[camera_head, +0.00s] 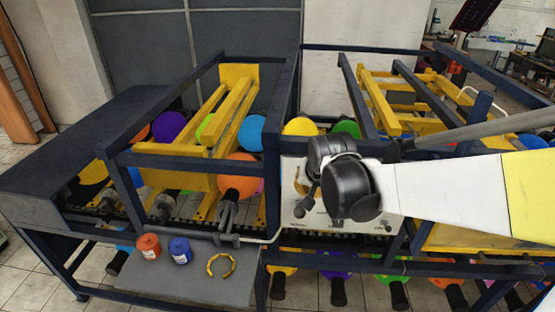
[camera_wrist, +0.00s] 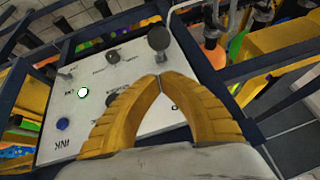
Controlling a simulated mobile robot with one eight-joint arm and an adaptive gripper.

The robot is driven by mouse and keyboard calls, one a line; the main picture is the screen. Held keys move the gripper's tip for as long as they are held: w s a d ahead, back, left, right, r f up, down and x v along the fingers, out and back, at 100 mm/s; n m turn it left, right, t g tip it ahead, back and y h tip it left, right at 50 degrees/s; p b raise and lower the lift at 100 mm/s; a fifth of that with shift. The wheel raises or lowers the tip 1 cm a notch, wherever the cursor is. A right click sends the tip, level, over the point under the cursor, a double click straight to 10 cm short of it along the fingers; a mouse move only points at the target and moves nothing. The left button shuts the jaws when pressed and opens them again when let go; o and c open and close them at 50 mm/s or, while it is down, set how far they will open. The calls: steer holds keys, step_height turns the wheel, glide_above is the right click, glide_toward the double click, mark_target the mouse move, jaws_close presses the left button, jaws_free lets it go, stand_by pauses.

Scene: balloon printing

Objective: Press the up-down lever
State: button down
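The white control panel (camera_wrist: 130,125) fills the middle of the wrist view. I cannot tell which control is the up-down lever. My gripper (camera_wrist: 160,79) has its two yellow fingertips together, empty, over the panel and just below the large knob. Its fingers partly cover another dark control (camera_wrist: 117,96). In the head view my arm hides most of the panel (camera_head: 345,227).
Dark blue frames with yellow racks (camera_head: 232,110) surround the panel. Several coloured balloons hang on the machine. An orange pot (camera_head: 149,247), a blue pot (camera_head: 180,250) and a yellow ring (camera_head: 211,262) lie on a grey shelf (camera_head: 215,289) at front left.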

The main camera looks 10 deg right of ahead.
mark_target(300, 209)
steer(key=shift+s+a+f, duration=0.2)
steer(key=shift+s+f, duration=0.05)
steer(key=shift+f, duration=0.4)
steer(key=shift+s+a+f, duration=0.2)
steer(key=shift+f, duration=0.55)
steer(key=shift+f, duration=0.1)
